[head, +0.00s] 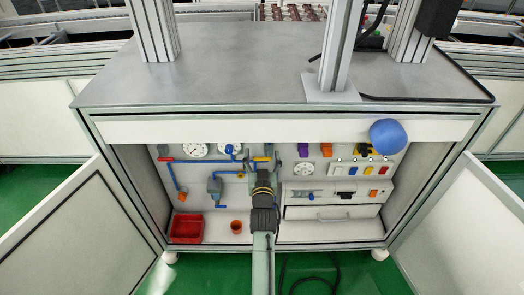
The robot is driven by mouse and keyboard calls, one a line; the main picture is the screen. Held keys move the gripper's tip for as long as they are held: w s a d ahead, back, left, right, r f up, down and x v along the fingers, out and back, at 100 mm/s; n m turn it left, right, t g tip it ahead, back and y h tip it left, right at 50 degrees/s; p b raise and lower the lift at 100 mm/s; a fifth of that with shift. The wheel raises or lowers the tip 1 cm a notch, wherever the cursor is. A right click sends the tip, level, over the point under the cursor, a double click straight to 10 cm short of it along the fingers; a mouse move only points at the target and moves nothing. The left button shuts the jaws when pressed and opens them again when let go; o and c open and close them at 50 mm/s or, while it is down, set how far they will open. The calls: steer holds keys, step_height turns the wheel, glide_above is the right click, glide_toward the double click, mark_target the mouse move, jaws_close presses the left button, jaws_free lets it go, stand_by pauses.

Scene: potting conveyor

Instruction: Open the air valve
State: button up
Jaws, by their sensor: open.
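Inside the open cabinet, blue air pipes (210,160) run along the left of the white back panel. A small yellow handle (261,159) is at the right end of the upper pipe, just left of my gripper's fingers. A red handle (165,159) is at that pipe's left end, and a yellow round fitting (240,175) sits lower. I cannot tell for certain which is the air valve. My gripper (275,157) is open, reaching in from below, with its fingers close to the yellow handle. Contact cannot be made out. My arm hides part of the panel behind it.
Two gauges (195,150) are at the upper left. A red bin (187,228) and an orange cup (237,227) stand on the cabinet floor. Switches and a drawer (330,213) fill the right. Doors (70,235) stand open both sides.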

mark_target(269, 157)
steer(key=shift+r, duration=0.1)
steer(key=c, duration=1.2)
steer(key=shift+o, duration=0.2)
steer(key=shift+r+m, duration=0.1)
steer(key=shift+m, duration=0.3)
steer(key=m, duration=0.1)
steer(key=m+p, duration=0.1)
steer(key=r+m, duration=0.1)
steer(key=shift+d+m, duration=0.25)
steer(key=shift+m, duration=0.15)
steer(key=m, duration=0.1)
steer(key=m+p, duration=0.1)
steer(key=m, duration=0.1)
steer(key=m+p, duration=0.1)
steer(key=shift+d+r, duration=0.3)
steer(key=shift+d, duration=0.05)
steer(key=m+p, duration=0.1)
steer(key=m, duration=0.1)
steer(key=d+m+p, duration=0.1)
steer(key=m, duration=0.2)
steer(key=shift+r, duration=0.15)
steer(key=shift+d+m+p, duration=0.25)
steer(key=shift+m+p, duration=0.05)
steer(key=shift+m, duration=0.8)
steer(key=shift+d+m+p, duration=0.2)
steer(key=shift+m+p, duration=0.05)
steer(key=shift+m, duration=0.85)
